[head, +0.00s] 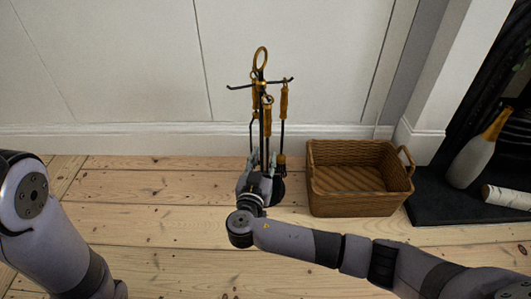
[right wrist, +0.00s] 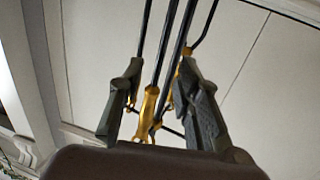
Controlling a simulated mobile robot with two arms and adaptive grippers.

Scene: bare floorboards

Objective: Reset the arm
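My right gripper (head: 260,163) is in front of the lower part of a fireplace tool stand (head: 261,60) in the head view. The stand is dark metal with a gold ring on top and hanging tools with gold handles (head: 284,102). In the right wrist view, the two fingers of the right gripper (right wrist: 161,68) are spread apart. Dark rods and gold parts (right wrist: 149,101) show between and beyond them; I cannot tell whether any touch the fingers. My left arm shows at the left of the head view, but its gripper is out of frame.
An empty wicker basket (head: 358,205) stands on the floorboards right of the stand. A dark hearth (head: 440,200) with a pale bottle (head: 472,160) and a rolled paper-like item (head: 507,197) lies farther right. A white wall (head: 130,70) is behind. Floor (head: 150,210) left of the stand is clear.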

